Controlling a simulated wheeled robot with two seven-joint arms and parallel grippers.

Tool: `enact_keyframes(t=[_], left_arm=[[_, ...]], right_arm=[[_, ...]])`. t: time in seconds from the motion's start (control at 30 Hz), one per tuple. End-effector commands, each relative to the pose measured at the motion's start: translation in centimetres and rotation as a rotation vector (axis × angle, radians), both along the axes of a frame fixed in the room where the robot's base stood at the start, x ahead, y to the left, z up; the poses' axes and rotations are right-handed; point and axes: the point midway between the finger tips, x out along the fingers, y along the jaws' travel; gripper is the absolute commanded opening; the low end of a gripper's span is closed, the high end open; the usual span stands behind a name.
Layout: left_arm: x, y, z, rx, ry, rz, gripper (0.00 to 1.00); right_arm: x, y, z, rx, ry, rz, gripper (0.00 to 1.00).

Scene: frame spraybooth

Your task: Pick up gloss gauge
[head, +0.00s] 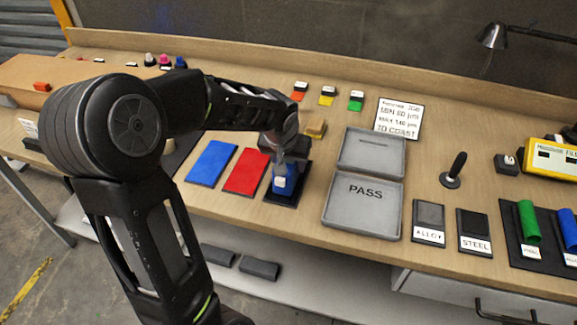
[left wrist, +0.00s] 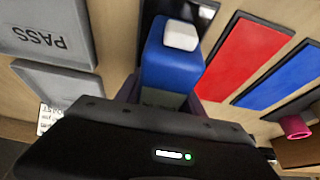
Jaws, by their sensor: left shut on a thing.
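The gloss gauge (head: 279,184) is a small blue block with a white top button or cap. It is at the black pad (head: 292,196) to the right of the red panel; I cannot tell whether it touches the pad. My left gripper (head: 284,167) comes down over it from behind and is shut on it. In the left wrist view the gauge (left wrist: 172,62) sits between the fingers, its white cap facing the camera, its near end hidden by the gripper body. My right gripper is in neither view.
A red panel (head: 246,172) and a blue panel (head: 211,163) lie left of the gauge. Grey PASS trays (head: 335,214) stand close on its right. A sign (head: 399,118) and small coloured items are behind. Alloy (head: 429,215) and steel (head: 473,223) plates lie farther right.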

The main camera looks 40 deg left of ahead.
Motion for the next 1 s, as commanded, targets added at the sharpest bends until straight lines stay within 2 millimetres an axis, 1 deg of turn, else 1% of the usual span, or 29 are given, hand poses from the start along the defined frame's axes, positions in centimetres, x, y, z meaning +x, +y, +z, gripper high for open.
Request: enact_keyframes(t=[0.03, 0.23, 0.57, 0.67, 0.77, 0.83, 1.0], left_arm=[[0.0, 0.0, 0.0, 0.000, 0.000, 0.000, 0.17], [0.0, 0.0, 0.0, 0.000, 0.000, 0.000, 0.01], [0.0, 0.0, 0.1, 0.000, -0.001, 0.000, 0.00], [0.0, 0.0, 0.3, 0.000, -0.001, 0.000, 0.00], [0.0, 0.0, 0.9, 0.000, -0.001, 0.000, 0.00], [0.1, 0.1, 1.5, 0.001, -0.005, 0.001, 0.00], [0.2, 0.0, 4.8, 0.001, -0.007, 0.000, 0.00]], right_arm=[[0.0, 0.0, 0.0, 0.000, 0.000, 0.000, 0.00], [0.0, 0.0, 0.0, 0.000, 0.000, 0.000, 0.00], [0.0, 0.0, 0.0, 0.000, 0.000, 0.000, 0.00], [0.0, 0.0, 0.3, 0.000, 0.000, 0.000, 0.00], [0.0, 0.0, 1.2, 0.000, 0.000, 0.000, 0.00], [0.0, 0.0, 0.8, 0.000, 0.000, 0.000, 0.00], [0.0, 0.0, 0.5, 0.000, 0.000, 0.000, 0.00]])
